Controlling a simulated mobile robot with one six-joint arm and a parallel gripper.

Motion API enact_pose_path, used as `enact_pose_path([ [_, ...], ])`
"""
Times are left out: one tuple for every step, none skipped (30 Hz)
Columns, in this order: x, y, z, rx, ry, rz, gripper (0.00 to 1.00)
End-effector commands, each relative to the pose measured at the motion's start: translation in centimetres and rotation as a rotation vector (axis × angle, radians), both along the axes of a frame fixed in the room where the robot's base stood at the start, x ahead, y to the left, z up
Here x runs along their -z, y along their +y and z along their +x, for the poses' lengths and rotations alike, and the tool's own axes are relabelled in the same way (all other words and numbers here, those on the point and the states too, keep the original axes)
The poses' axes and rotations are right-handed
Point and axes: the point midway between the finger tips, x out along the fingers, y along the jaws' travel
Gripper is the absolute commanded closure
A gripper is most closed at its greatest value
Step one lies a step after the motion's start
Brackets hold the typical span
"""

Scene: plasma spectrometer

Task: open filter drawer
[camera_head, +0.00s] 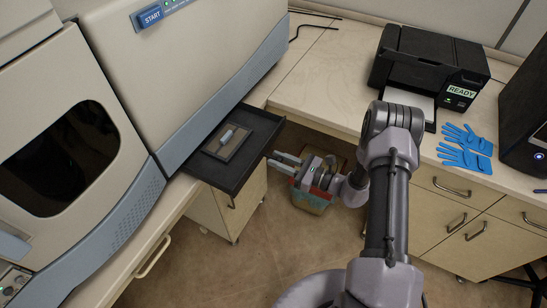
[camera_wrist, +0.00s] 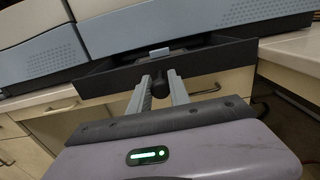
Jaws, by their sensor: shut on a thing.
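The dark filter drawer (camera_head: 258,120) is pulled out of the beige and blue spectrometer (camera_head: 190,60). My gripper (camera_head: 277,160) is at the drawer's outer front. In the wrist view the drawer's front panel (camera_wrist: 215,61) spans the picture, and the two grey fingers (camera_wrist: 160,88) are shut on its dark knob (camera_wrist: 161,80). The knob is hidden in the head view.
A black printer (camera_head: 430,65) marked READY and blue gloves (camera_head: 465,147) are on the right bench. A bin (camera_head: 311,201) stands on the floor below my gripper. Wooden cabinets with handles are under both benches. The floor in front of the drawer is partly open.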

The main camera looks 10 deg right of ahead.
Motion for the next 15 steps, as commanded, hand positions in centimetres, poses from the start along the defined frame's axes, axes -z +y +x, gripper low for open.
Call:
enact_pose_path([
  [0.04,-0.01,-0.06,-0.001,0.001,0.0,1.0],
  [0.04,-0.02,-0.07,-0.001,0.001,0.0,1.0],
  [0.04,-0.02,-0.07,-0.001,0.001,0.0,1.0],
  [0.04,-0.02,-0.07,-0.001,0.001,-0.001,1.0],
  [0.04,-0.02,-0.07,-0.001,0.001,-0.001,1.0],
  [0.04,-0.01,-0.06,-0.001,0.001,-0.001,1.0],
  [0.04,-0.01,-0.06,-0.001,0.001,-0.001,1.0],
  [0.04,-0.01,-0.06,-0.001,0.001,-0.001,1.0],
  [0.05,-0.01,-0.06,-0.001,0.001,-0.001,1.0],
  [0.05,0.0,-0.05,-0.001,0.001,-0.001,0.73],
  [0.05,-0.01,-0.04,-0.001,0.001,-0.001,0.67],
  [0.04,-0.01,-0.04,-0.001,0.001,-0.001,0.59],
  [0.04,-0.01,-0.04,-0.001,0.001,-0.001,0.56],
  [0.04,-0.01,-0.03,-0.001,0.001,-0.001,0.56],
  [0.04,-0.01,-0.03,0.0,0.001,-0.001,0.56],
])
